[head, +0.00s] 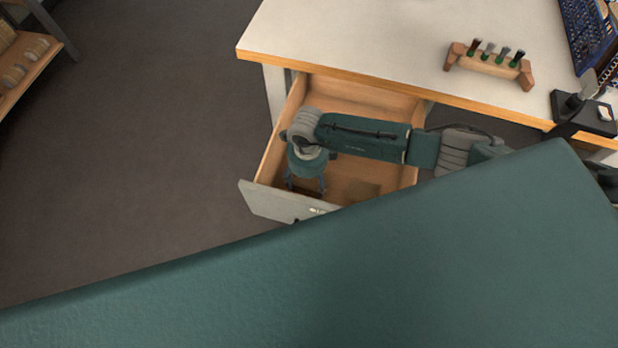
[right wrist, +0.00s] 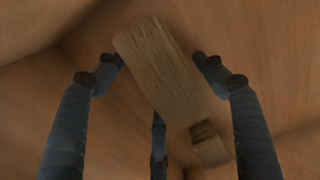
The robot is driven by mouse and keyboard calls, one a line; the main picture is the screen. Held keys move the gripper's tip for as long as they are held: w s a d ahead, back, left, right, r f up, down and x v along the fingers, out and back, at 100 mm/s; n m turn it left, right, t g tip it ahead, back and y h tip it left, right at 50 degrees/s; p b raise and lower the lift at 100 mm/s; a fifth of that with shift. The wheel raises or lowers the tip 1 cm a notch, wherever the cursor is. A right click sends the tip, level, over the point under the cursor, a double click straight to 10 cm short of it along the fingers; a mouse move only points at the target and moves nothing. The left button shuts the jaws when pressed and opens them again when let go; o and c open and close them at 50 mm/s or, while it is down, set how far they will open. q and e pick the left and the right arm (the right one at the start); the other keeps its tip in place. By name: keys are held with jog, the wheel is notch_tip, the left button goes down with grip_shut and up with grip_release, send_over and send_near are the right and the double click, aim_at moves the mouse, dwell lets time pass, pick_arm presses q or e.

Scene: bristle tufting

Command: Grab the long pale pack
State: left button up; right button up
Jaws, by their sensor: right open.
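The long pale pack (right wrist: 160,65), a grey-tan bundle of fibres, lies on the wooden drawer floor in the right wrist view, slanting from upper left to lower right. My right gripper (right wrist: 158,68) is open, one finger on either side of it and a third below it in the picture; I cannot tell whether any finger touches it. In the head view my right gripper (head: 305,188) points down into the open drawer (head: 270,150), near its front left. The gripper and arm hide the pack there. My left gripper is not in view.
A short, darker brown block (right wrist: 209,144) lies by the pack's lower end. A tan patch (head: 362,190) shows on the drawer floor to the right. The drawer walls are close around the gripper. A brush rack (head: 490,63) stands on the white table (head: 350,35) above.

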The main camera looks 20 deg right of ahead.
jog(key=shift+f, duration=0.25)
jog(key=c, duration=1.2)
jog(key=shift+c, duration=0.6)
jog(key=shift+r, duration=0.15)
